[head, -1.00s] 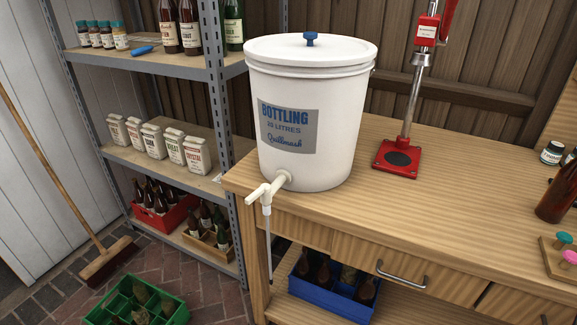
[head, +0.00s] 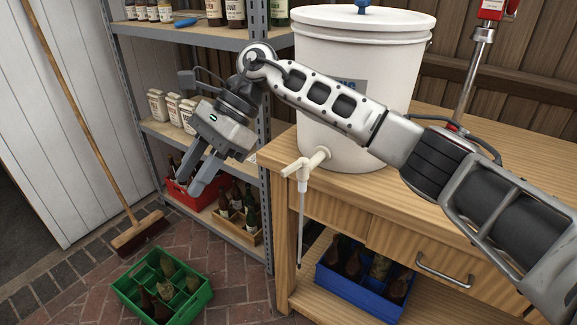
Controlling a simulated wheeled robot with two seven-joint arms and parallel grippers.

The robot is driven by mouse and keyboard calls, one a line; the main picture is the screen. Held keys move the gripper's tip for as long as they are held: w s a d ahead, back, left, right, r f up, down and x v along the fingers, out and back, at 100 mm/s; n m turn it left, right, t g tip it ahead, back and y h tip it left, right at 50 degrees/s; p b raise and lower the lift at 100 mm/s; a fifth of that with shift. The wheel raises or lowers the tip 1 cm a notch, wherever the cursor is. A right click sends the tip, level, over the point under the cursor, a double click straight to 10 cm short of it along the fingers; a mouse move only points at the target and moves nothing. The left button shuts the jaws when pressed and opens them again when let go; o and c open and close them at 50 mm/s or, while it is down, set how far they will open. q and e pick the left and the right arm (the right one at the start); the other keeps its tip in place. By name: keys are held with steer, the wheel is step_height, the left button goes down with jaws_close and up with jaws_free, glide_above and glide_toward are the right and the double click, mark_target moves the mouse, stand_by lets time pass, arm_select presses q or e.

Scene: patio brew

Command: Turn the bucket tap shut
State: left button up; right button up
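The white bottling bucket (head: 340,150) stands on the wooden bench, its label mostly hidden behind my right arm. Its cream bucket tap (head: 304,167) sticks out low on the front, over the bench edge, with its handle pointing to the left. A thin pale tube (head: 301,225) hangs straight down from the tap. My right gripper (head: 191,183) is left of the tap and apart from it, pointing downward in front of the shelf. Its fingers look parted with nothing between them. My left gripper is not in view.
A metal shelf (head: 205,38) with bottles and packets stands behind my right gripper. A green crate (head: 125,290) is on the brick floor, and a blue crate (head: 330,283) is under the bench (head: 330,207). A broom (head: 95,150) leans at the left.

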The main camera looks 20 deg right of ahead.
steer(key=w+d+r+n+t+h, duration=0.1)
steer(key=w+d+r+h, duration=0.15)
steer(key=d, duration=0.25)
steer(key=w+d+r+t+h, duration=0.1)
steer(key=w+d+r+h, duration=0.15)
steer(key=d, duration=0.25)
step_height(320, 180, up, 6)
steer(key=t+h+b, duration=0.1)
steer(key=h, duration=0.2)
glide_above(289, 167)
step_height(289, 167, down, 15)
steer(key=shift+f+b, duration=0.1)
steer(key=shift+b, duration=0.65)
jaws_close()
